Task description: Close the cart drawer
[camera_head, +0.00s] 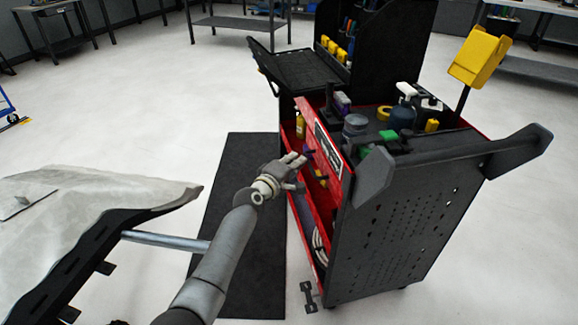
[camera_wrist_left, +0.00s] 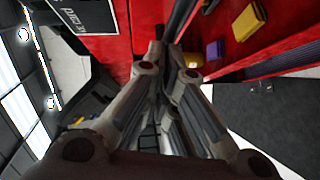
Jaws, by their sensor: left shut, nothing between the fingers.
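The tool cart (camera_head: 395,225) is black and red and stands right of centre in the head view. Its drawer shows as a red front panel (camera_head: 322,145) with a dark label, jutting out at the cart's left side near the top. In the left wrist view the red panel (camera_wrist_left: 110,50) fills the upper left, with part of the label. My left gripper (camera_head: 297,163) is shut and empty, close beside the drawer front. It also shows in the left wrist view (camera_wrist_left: 167,68), with its tips near red surfaces; I cannot tell whether they touch. My right gripper is out of view.
Bottles and tools stand on the cart top, including a dark blue bottle (camera_head: 403,116). An open shelf holds a yellow item (camera_wrist_left: 248,20) and a purple item (camera_wrist_left: 216,50). A black mat (camera_head: 238,180) lies beside the cart. A cloth-covered frame (camera_head: 95,215) stands at left.

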